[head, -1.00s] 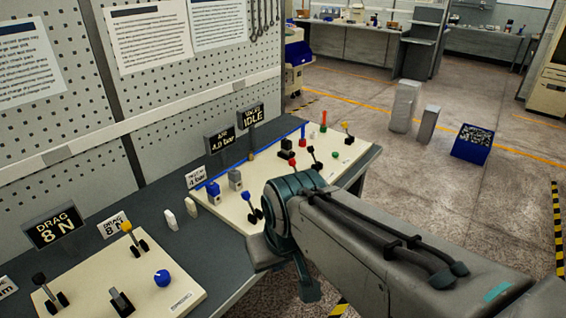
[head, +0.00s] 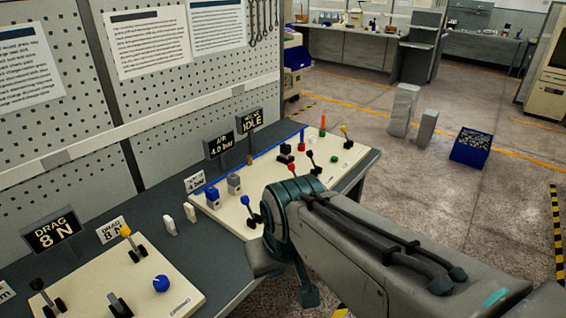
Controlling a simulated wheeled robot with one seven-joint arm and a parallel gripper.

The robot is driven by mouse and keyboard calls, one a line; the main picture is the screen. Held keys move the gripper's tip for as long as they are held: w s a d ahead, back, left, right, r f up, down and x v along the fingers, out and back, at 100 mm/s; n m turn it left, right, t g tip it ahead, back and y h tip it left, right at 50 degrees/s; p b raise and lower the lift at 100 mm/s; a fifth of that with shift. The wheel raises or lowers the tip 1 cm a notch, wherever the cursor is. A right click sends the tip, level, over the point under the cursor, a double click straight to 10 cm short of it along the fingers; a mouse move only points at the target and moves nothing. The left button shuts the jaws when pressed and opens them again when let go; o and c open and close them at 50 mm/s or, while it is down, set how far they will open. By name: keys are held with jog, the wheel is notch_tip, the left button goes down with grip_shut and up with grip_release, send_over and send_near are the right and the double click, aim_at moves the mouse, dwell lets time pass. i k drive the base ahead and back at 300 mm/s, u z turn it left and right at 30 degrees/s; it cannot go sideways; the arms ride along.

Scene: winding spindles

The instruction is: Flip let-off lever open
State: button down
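The panel (head: 222,215) nearer the middle of the bench carries several levers: one with a blue knob (head: 246,201), one with a red knob (head: 292,168), a black one (head: 311,155) and one with a yellow knob (head: 344,129). The near panel (head: 188,293) has a yellow-knobbed lever (head: 126,232) and dark levers. I cannot read which is the let-off lever. My arm reaches in from the lower right, and its wrist covers the front edge of the middle panel, close to the blue- and red-knobbed levers. The fingers of my gripper (head: 284,277) cannot be made out clearly.
Signs reading DRAG 8 N (head: 53,231), AIR (head: 219,144) and IDLE (head: 251,121) stand behind the panels. A pegboard wall (head: 170,110) closes the back. A blue bin (head: 470,147) and grey blocks (head: 403,108) stand on the open floor to the right.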

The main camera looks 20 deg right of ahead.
aim_at(291, 166)
jog(key=k, duration=0.65)
jog(key=z, duration=0.75)
jog(key=i, duration=1.25)
jog(key=u, duration=0.45)
